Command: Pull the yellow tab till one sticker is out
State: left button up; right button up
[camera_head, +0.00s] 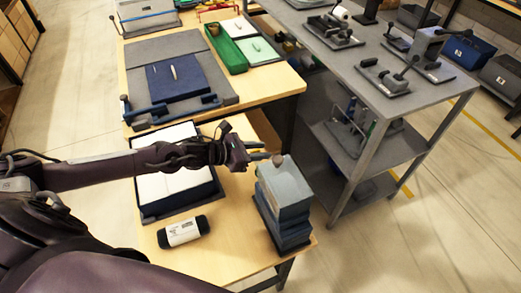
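My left arm reaches in from the left across the wooden table. Its gripper (262,152) is over the table's right part, beside the upper left edge of a grey-blue box-like stack (287,190). A small rounded knob (278,160) shows at the fingertips, at the stack's top edge. I cannot tell whether the fingers touch it or whether they are open or shut. I cannot make out a yellow tab or a sticker; the arm may hide them. My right gripper is not in view.
A dark tray with white sheets (172,187) lies under my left arm. A black roll-shaped item with a white label (183,231) lies in front of it. A green tray (226,50) and a navy folder (178,80) lie farther back. A grey metal shelf (395,105) stands right.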

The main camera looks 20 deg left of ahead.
pick_arm(q)
jog(key=shift+b+v, duration=0.5)
jog(key=shift+v, duration=3.15)
